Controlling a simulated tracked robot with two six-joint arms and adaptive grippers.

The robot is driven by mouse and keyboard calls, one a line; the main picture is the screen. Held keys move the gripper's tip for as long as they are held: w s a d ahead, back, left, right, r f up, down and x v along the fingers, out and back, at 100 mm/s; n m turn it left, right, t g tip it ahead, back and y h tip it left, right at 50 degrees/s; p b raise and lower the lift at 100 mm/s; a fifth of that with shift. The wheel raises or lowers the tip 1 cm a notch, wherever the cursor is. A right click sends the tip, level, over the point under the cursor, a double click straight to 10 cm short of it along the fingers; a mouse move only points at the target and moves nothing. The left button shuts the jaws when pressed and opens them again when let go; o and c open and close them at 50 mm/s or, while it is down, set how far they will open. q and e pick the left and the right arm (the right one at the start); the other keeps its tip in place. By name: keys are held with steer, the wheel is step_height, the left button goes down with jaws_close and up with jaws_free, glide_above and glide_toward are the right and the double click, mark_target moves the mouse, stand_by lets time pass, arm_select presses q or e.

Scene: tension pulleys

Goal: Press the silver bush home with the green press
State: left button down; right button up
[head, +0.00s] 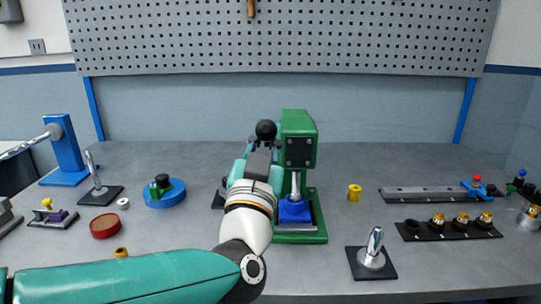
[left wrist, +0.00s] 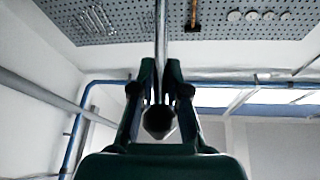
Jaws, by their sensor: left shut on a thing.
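The green press (head: 299,138) stands mid-table on a green base. Its silver ram (head: 295,183) comes down to a blue block (head: 294,211) on the base. No silver bush can be made out at the block; my arm covers part of that area. My left gripper (head: 265,142) is up beside the press head, at a black ball knob (head: 265,129). In the left wrist view, the fingers are shut on the dark knob (left wrist: 159,122), with a silver rod (left wrist: 161,40) running up beyond it. My right gripper is not in view.
A silver post on a black base (head: 371,258) stands front right of the press. A yellow bush (head: 354,192) stands right of it. A black rack (head: 448,229) holds brass pieces. Left are a blue round fixture (head: 165,193), a red disc (head: 105,226) and a pale ring (head: 123,203).

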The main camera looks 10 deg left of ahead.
arm_select(q)
steer(key=shift+d+f+p, duration=0.15)
steer(key=shift+f+p, duration=0.35)
steer(key=shift+f, duration=0.15)
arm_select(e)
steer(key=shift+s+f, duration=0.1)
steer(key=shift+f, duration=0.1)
arm_select(q)
steer(key=shift+f, duration=0.1)
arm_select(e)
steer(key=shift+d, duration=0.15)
arm_select(q)
steer(key=c, duration=1.6)
jaws_free()
steer(key=o, duration=0.4)
steer(key=shift+r, duration=0.25)
steer(key=shift+s, duration=0.2)
steer(key=v, duration=1.1)
steer(key=shift+s+f, duration=0.25)
steer(key=shift+s, duration=0.05)
